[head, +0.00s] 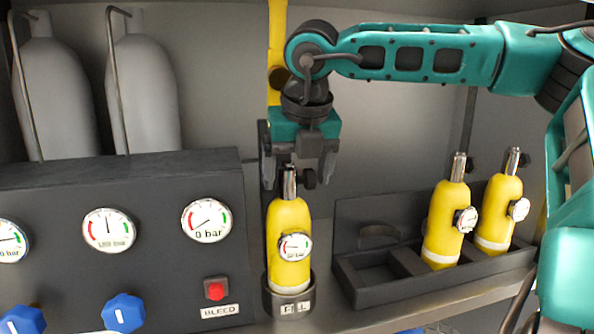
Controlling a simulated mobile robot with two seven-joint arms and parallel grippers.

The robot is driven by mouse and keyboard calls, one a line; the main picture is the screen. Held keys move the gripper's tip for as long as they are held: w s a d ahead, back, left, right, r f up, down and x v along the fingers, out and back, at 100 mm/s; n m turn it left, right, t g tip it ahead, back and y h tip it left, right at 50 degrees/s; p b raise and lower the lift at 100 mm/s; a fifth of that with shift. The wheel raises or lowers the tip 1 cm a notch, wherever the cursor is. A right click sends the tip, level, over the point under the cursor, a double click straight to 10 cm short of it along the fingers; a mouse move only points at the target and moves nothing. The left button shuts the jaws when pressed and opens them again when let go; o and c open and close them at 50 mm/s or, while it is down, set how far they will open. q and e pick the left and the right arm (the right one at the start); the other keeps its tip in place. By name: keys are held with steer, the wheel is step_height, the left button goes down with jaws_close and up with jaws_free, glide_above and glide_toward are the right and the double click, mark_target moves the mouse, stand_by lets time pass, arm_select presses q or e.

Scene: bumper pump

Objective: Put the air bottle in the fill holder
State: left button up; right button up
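A yellow air bottle (288,222) with a silver neck and a small round gauge stands upright in the fill holder (289,300), a dark round cup with a light label. The cup hides the bottle's base. My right gripper (297,178) points down over the bottle's top. Its two fingers are spread, one on each side of the silver neck, and a gap shows beside the neck. I cannot tell whether a finger touches the bottle's small black knob. My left gripper is not in view.
A dark rack (390,285) on the right holds two more yellow bottles, one nearer (446,222) and one farther right (498,212); its left slot is empty. A gauge panel (150,262) with blue knobs and a red button (215,290) stands close left of the holder. Grey cylinders (145,90) stand behind it.

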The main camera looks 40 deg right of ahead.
steer(key=shift+o, duration=0.4)
steer(key=shift+r, duration=0.4)
steer(key=v, duration=0.7)
steer(key=shift+f, duration=0.1)
steer(key=shift+s, duration=0.1)
